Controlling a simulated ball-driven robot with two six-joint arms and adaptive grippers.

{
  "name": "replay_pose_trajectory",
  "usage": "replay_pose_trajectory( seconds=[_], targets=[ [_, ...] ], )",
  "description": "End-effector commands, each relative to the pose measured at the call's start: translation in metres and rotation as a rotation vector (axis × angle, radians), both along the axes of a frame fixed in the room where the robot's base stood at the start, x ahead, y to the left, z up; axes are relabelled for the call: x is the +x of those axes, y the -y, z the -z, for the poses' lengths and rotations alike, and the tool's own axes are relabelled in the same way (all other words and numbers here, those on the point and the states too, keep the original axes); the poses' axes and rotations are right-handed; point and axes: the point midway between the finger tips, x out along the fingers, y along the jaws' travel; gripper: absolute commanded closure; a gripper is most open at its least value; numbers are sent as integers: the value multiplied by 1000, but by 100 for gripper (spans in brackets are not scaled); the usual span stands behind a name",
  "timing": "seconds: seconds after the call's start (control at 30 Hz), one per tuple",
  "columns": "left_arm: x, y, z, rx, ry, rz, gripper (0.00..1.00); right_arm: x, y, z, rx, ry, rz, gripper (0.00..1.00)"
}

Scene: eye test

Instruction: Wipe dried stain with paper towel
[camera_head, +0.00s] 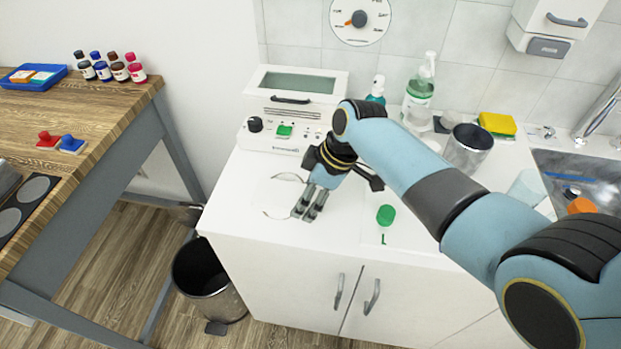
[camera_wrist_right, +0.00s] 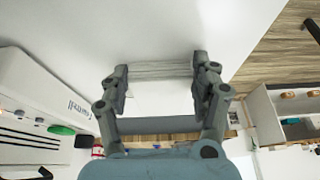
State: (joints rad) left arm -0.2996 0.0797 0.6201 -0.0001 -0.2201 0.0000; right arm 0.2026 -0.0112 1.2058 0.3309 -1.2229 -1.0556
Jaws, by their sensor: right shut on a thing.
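My right gripper (camera_head: 311,204) points down at the white counter, left of its middle. In the right wrist view, its fingers (camera_wrist_right: 160,75) are apart, shut on a pale, layered strip that looks like the folded paper towel (camera_wrist_right: 155,70). In the head view the towel is hard to tell from the white counter. Thin, faint curved marks (camera_head: 277,215) show on the counter just left of the fingers; they may be the edge of the dried stain. Whether the towel touches the counter is not clear. My left gripper is not in view.
A white device (camera_head: 290,105) stands behind the gripper. A green-topped object (camera_head: 386,214) is to its right. A bin (camera_head: 205,280) stands below the counter's left edge.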

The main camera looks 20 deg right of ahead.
Motion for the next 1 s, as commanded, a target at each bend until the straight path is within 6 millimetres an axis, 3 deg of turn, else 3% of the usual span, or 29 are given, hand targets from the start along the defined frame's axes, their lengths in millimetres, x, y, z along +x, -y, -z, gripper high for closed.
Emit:
replay_pose_trajectory(
  seconds=[0.63,1.0],
  targets=[
    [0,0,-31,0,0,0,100,-37,-24,2,-1,-4,-1,67],
    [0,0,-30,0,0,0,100,-28,-18,2,-3,-1,-1,67]
  ],
)
